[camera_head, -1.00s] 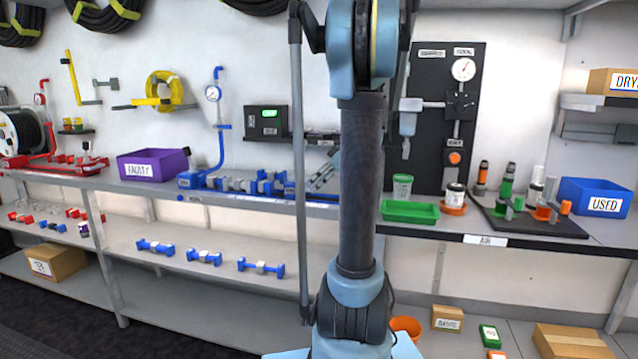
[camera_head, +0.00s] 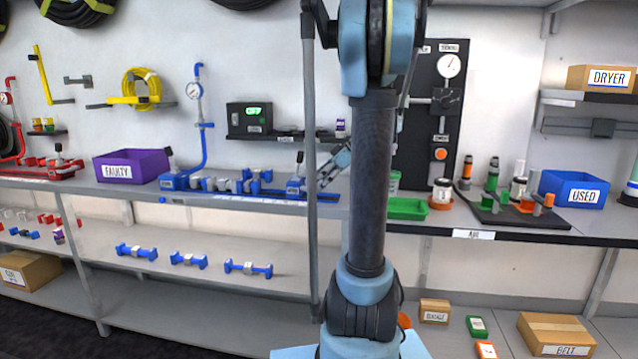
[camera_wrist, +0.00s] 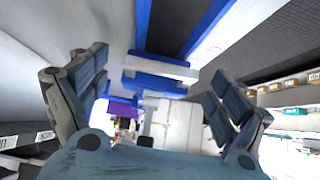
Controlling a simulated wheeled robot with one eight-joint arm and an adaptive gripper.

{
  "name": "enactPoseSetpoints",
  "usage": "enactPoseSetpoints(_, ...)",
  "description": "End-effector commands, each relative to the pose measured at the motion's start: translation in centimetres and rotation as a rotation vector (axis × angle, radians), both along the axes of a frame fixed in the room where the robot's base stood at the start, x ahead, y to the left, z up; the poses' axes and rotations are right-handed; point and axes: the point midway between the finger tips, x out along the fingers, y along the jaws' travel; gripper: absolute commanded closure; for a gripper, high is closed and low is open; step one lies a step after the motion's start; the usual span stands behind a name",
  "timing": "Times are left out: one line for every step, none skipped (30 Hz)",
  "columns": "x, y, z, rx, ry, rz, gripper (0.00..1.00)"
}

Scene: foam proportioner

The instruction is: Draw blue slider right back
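The blue rig (camera_head: 170,182) stands on the long counter, with a blue rail and several grey-and-blue blocks in a row. A blue block with a black-topped post (camera_head: 296,186) is at its right end. I cannot tell for sure which part is the right slider. My gripper (camera_head: 338,166) is just right of that block, partly hidden by my arm. In the wrist view my gripper (camera_wrist: 160,100) has its fingers wide apart. A white-and-blue part (camera_wrist: 158,76) lies ahead between them, and a pale block (camera_wrist: 178,125) shows below it. I see no grip on either.
A purple FAULTY bin (camera_head: 130,166) is left of the rig. A green tray (camera_head: 407,209) and a black fixture board (camera_head: 520,218) are to the right. Several blue-ended pieces (camera_head: 188,259) lie on the lower shelf. A gauge on a blue pipe (camera_head: 195,91) rises behind the rig.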

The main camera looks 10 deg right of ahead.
Motion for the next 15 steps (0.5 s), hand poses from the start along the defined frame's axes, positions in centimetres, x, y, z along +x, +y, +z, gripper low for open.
enactPoseSetpoints(0.0,0.0,0.0,0.000,0.000,0.000,0.09)
enactPoseSetpoints(0.0,0.0,0.0,0.000,0.000,0.000,0.09)
enactPoseSetpoints(0.0,0.0,0.0,0.000,0.001,0.001,0.09)
enactPoseSetpoints(0.0,0.0,0.0,0.000,0.001,0.001,0.09)
enactPoseSetpoints(0.0,0.0,0.0,0.000,0.001,0.001,0.09)
enactPoseSetpoints(0.0,0.0,0.0,0.000,0.001,0.001,0.09)
enactPoseSetpoints(0.0,0.0,0.1,0.000,0.001,0.001,0.09)
enactPoseSetpoints(-0.1,-0.1,0.1,0.000,0.001,0.001,0.09)
enactPoseSetpoints(-0.1,-0.2,0.3,0.000,0.001,-0.001,0.09)
enactPoseSetpoints(-0.1,-0.4,0.5,0.000,0.001,-0.001,0.09)
enactPoseSetpoints(-0.2,-0.6,0.7,0.001,0.001,-0.001,0.09)
enactPoseSetpoints(-0.3,-0.9,1.0,0.001,0.001,-0.003,0.09)
enactPoseSetpoints(-0.4,-1.2,1.3,0.001,0.002,-0.002,0.09)
enactPoseSetpoints(-0.6,-1.5,1.6,0.001,0.002,-0.002,0.09)
enactPoseSetpoints(-0.7,-1.9,2.1,0.001,0.001,-0.003,0.09)
